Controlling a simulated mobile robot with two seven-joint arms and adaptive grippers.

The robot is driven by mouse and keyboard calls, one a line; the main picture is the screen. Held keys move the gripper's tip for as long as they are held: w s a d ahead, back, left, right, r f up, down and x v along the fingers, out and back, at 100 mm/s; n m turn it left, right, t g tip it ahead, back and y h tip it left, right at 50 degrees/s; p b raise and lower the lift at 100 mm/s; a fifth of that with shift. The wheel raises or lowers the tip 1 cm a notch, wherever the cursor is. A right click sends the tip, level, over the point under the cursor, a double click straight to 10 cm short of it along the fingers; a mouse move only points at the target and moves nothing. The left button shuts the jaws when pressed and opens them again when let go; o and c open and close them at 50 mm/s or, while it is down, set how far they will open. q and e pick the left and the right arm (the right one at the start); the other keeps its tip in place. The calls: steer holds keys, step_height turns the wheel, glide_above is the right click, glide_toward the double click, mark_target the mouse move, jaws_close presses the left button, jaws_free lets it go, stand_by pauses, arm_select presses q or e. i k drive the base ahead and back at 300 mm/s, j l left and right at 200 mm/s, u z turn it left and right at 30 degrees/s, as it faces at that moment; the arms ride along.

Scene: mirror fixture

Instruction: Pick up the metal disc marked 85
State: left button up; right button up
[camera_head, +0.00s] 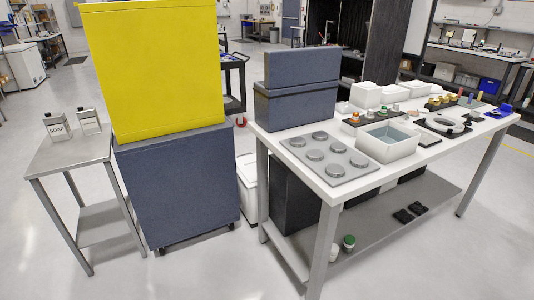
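Several round metal discs lie on a flat grey tray (360,173) near the left end of the white table (270,142). They sit in two rows: a far-left disc (297,142), a middle disc (314,155) and a near disc (334,170) in the front row, with others such as a back disc (320,135) behind. Any markings are too small to read, so I cannot tell which disc is marked 85. Neither of my grippers is in view.
A grey-blue box (295,105) stands behind the tray. A white open bin (388,144) stands right of it, with fixtures beyond. A yellow-topped blue cabinet (178,185) and a small metal stand (75,155) with bottles are at left. The floor in front is clear.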

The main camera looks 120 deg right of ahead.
mark_target(358, 161)
steer(key=i+l+z, duration=0.15)
steer(key=z, duration=4.35)
steer(key=i+l+z, duration=0.1)
steer(key=i+l, duration=0.85)
steer(key=l, duration=0.1)
